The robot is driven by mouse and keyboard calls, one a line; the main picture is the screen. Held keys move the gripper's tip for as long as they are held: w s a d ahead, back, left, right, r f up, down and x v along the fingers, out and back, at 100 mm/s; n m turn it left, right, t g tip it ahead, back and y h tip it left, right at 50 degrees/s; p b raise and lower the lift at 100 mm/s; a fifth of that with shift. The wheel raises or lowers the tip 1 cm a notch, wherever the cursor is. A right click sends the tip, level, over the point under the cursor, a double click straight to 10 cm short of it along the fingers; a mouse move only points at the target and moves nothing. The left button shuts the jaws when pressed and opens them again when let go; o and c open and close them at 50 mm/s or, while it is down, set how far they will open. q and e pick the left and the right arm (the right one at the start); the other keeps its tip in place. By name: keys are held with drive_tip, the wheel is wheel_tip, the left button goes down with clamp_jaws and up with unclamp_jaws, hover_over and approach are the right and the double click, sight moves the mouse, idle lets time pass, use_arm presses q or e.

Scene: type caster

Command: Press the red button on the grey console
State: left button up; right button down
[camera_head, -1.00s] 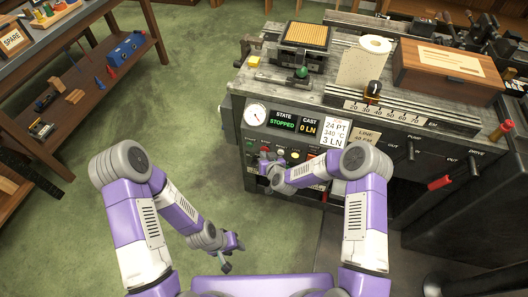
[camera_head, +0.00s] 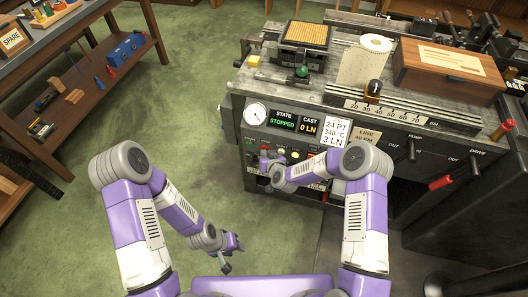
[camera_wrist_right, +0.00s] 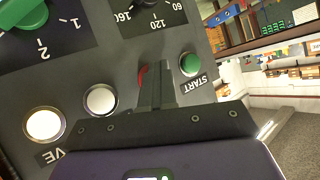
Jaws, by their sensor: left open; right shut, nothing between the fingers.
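The grey console (camera_head: 240,128) is the front panel of the machine, with a gauge and displays reading STOPPED and 0 LN. My right gripper (camera_head: 264,158) is at the panel's lower row of controls. In the right wrist view its shut, empty fingers (camera_wrist_right: 155,70) point at the panel. A red edge, seemingly the red button (camera_wrist_right: 142,76), shows just left of the fingertips, which hide most of it. I cannot tell whether they touch it. My left gripper (camera_head: 231,254) is open and empty, low over the floor, away from the console.
A green START button (camera_wrist_right: 190,64) sits right of the fingers. Two pale round lamps or buttons (camera_wrist_right: 100,99) are to their left, and a green knob (camera_wrist_right: 24,14) is at the upper left. A shelf table (camera_head: 110,75) stands at left; green floor between is clear.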

drive_tip(key=shift+w+d+r, duration=0.1)
drive_tip(key=shift+r, duration=0.05)
drive_tip(key=shift+s, duration=0.3)
drive_tip(key=s+a, duration=0.2)
drive_tip(key=s, duration=0.3)
drive_tip(key=shift+s+p, duration=0.3)
drive_tip(key=shift+s, duration=0.1)
idle(0.6)
drive_tip(key=s+d+f+m+g, duration=0.1)
drive_tip(key=s+d+g, duration=0.2)
drive_tip(key=s, duration=0.6)
drive_tip(key=s+d+f+m+g+p, duration=0.1)
drive_tip(key=s+d+f+g, duration=0.1)
drive_tip(key=s, duration=0.7)
drive_tip(key=s+d+f+m+g+p, duration=0.1)
drive_tip(key=s+d+g, duration=0.3)
drive_tip(key=s, duration=0.5)
drive_tip(key=shift+s+d+f+m+g, duration=0.3)
drive_tip(key=shift+s+f+m+g, duration=0.15)
drive_tip(key=shift+f+g, duration=0.4)
